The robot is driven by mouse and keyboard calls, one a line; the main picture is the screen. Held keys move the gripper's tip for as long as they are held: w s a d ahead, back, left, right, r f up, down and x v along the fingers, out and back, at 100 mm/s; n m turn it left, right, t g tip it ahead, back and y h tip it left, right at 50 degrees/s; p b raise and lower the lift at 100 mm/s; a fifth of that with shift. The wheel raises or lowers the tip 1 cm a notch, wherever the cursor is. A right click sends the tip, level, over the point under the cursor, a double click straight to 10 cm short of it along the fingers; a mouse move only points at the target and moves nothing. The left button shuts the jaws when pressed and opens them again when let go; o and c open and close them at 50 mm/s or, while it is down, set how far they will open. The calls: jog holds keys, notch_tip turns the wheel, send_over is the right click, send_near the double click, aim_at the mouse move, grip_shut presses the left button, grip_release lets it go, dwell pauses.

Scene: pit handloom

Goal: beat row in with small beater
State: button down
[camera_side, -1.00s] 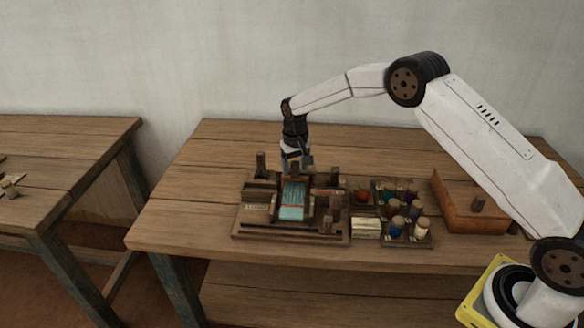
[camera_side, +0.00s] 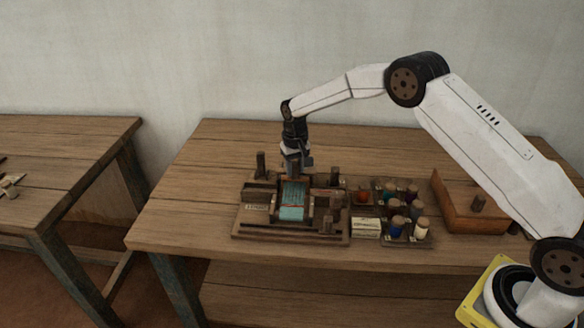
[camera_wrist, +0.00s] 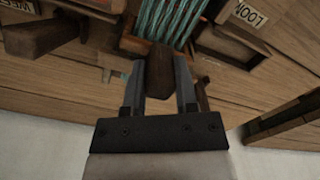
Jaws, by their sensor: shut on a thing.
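My gripper (camera_side: 294,174) is above the far end of the small loom (camera_side: 246,232) on the bench. In the wrist view my gripper (camera_wrist: 160,76) is shut on a dark brown wooden handle (camera_wrist: 159,72), which looks like the small beater's. The handle stands between the two fingers, at the edge of the teal threads (camera_wrist: 170,20). In the side view the teal cloth (camera_side: 292,207) with reddish lines lies in the middle of the loom. The beater's lower edge and its contact with the row are hard to make out.
A rack with several coloured spools (camera_side: 397,228) stands right of the loom, with a wooden box (camera_side: 455,205) beyond it. Dark posts (camera_side: 261,164) rise from the loom near my gripper. The bench left of the loom (camera_side: 190,210) is clear.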

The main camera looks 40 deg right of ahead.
jog(key=s+a, duration=0.5)
jog(key=a, duration=0.1)
jog(key=shift+s, duration=0.35)
dwell(0.9)
jog(key=shift+d, duration=0.1)
jog(key=shift+w+d, duration=2.55)
jog(key=shift+w, duration=0.25)
jog(key=shift+c, duration=1.8)
grip_release()
jog(key=shift+d, duration=0.1)
jog(key=shift+r, duration=0.2)
jog(key=shift+s+r, duration=0.1)
jog(key=shift+r, duration=2.95)
